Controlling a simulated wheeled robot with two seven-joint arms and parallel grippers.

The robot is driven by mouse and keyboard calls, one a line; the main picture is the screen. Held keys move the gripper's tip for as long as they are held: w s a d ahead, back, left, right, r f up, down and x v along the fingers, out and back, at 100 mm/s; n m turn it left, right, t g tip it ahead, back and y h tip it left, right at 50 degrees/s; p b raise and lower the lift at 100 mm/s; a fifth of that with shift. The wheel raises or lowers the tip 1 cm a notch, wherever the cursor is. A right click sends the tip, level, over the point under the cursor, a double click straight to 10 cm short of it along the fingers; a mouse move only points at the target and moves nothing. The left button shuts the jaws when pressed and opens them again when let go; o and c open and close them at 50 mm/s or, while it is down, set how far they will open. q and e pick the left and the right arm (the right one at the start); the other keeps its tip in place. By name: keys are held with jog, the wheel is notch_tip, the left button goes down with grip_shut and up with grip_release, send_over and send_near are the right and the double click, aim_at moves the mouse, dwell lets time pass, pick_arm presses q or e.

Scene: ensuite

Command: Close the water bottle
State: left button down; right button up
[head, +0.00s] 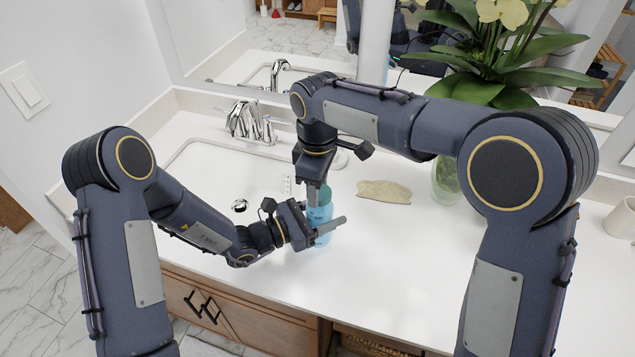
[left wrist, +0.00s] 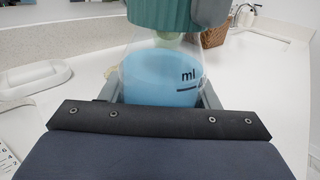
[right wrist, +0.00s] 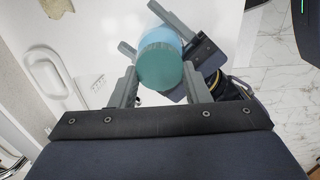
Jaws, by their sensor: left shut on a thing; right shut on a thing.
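The water bottle (head: 319,214) is blue and stands upright near the counter's front edge. In the left wrist view its clear body (left wrist: 160,80) shows blue inside and an "ml" mark. My left gripper (head: 325,229) is shut around the bottle's body from the side. The teal lid (left wrist: 165,14) is at the top of the bottle; in the right wrist view the lid (right wrist: 161,64) sits between the fingers. My right gripper (head: 318,188) points down and is shut on the lid from above. I cannot tell whether the lid is fully seated.
The white counter (head: 390,265) has a sink (head: 215,165) and chrome faucet (head: 248,122) behind my left arm. A beige cloth (head: 384,191) lies right of the bottle. A glass vase (head: 447,181) with a large plant stands behind my right arm. The counter's front right is clear.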

jog(key=m, duration=0.6)
jog(key=shift+w, duration=0.1)
jog(key=m, duration=0.5)
jog(key=shift+d+m, duration=0.2)
jog(key=shift+m, duration=0.1)
jog(key=m, duration=0.5)
jog(key=shift+d, duration=0.1)
jog(key=m, duration=0.8)
jog(key=shift+d+m, duration=0.1)
jog(key=shift+m, duration=0.2)
jog(key=m, duration=0.5)
jog(key=shift+m, duration=0.4)
jog(key=m, duration=0.5)
jog(key=shift+s+m, duration=0.25)
jog(key=shift+m, duration=0.05)
jog(key=m, duration=0.5)
jog(key=shift+s, duration=0.1)
jog(key=m, duration=0.3)
jog(key=shift+f, duration=0.15)
jog(key=m, duration=0.2)
jog(key=shift+s+f+m, duration=0.2)
jog(key=shift+f+m, duration=0.15)
jog(key=shift+m, duration=0.45)
jog(key=shift+w+r+m, duration=0.1)
jog(key=shift+r+m, duration=0.2)
jog(key=shift+r, duration=0.05)
